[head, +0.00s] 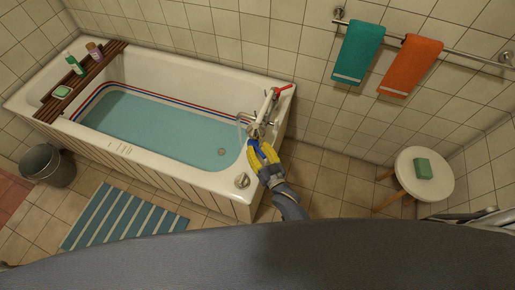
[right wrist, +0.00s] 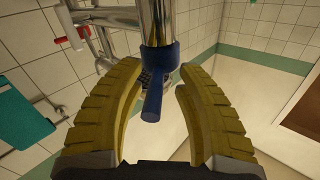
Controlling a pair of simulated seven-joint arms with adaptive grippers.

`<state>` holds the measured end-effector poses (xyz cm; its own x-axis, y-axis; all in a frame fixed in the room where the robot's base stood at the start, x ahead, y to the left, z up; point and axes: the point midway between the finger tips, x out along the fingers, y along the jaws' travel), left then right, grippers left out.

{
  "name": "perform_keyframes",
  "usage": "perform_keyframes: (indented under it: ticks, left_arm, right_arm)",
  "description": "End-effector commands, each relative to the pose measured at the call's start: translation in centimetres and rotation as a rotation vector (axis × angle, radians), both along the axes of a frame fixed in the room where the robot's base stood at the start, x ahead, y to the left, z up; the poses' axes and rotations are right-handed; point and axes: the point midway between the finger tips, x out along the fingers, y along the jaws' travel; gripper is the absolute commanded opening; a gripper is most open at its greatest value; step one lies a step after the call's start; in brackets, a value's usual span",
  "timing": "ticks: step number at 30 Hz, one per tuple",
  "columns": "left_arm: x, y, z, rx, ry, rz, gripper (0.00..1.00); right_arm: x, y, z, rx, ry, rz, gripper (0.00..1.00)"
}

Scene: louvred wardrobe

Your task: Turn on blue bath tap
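The blue bath tap (right wrist: 153,103) has a blue collar and lever on a chrome body (right wrist: 158,22). In the head view it is at the right end of the bath, mostly covered by my right gripper (head: 262,153). In the right wrist view my right gripper (right wrist: 160,118) is open, its yellow fingers on either side of the blue lever with gaps visible. The red tap handle (head: 283,88) is at the other end of the mixer bar (head: 266,106) and also shows in the right wrist view (right wrist: 68,30). My left gripper is not in view.
The white bath (head: 205,176) holds blue-green water. A wooden rack (head: 84,82) with bottles lies across its left end. A round stool (head: 438,180) with a green block (head: 423,168) stands at the right. Teal (head: 357,52) and orange (head: 410,65) towels hang on a rail.

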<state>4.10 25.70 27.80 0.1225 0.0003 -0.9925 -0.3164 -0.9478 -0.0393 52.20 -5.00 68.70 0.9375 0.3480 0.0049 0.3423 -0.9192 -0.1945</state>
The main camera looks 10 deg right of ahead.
Motion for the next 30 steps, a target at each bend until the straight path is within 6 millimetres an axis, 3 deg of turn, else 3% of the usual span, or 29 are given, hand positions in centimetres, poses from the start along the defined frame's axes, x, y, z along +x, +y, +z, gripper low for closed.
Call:
perform_keyframes:
  ticks: [7,21,30]
  left_arm:
    - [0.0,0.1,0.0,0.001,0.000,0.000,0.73]
    - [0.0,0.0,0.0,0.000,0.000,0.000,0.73]
    - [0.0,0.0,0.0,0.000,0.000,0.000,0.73]
  right_arm:
    - [-1.4,-0.5,-0.3,-0.003,0.004,0.000,0.35]
    - [-8.6,-3.2,-0.1,-0.002,0.001,0.000,0.35]
    - [-11.0,-4.1,-0.1,0.000,0.000,0.000,0.35]
